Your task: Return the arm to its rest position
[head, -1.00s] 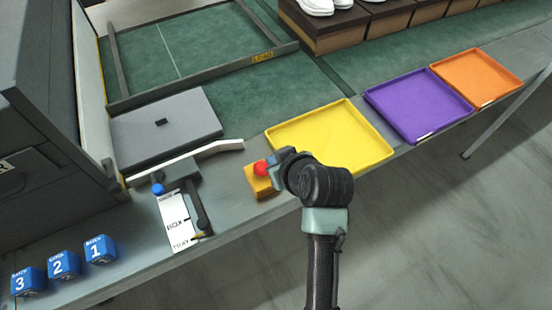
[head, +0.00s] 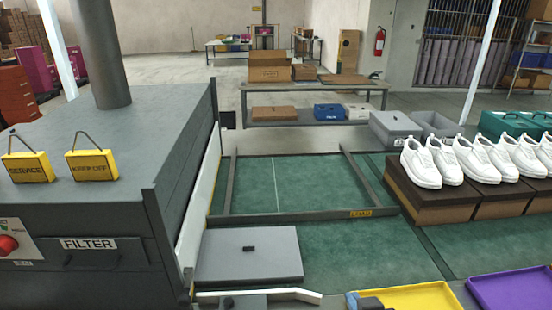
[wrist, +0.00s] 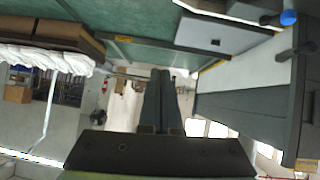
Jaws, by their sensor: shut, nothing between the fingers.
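My gripper (wrist: 160,78) shows in the wrist view as two dark fingers side by side, closed together with nothing between them. It points out into the open room, and the fingers touch nothing that I can see. In the head view most of my arm is below the frame. Only a small blue-grey piece, probably of my arm, shows at the bottom edge by the yellow tray (head: 425,297).
A dark machine (head: 110,200) fills the left. A grey plate (head: 248,265) lies on the green bench beside a framed bay (head: 290,185). White shoes (head: 422,165) stand on brown boxes (head: 430,205) at right. A purple tray (head: 515,290) is at lower right.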

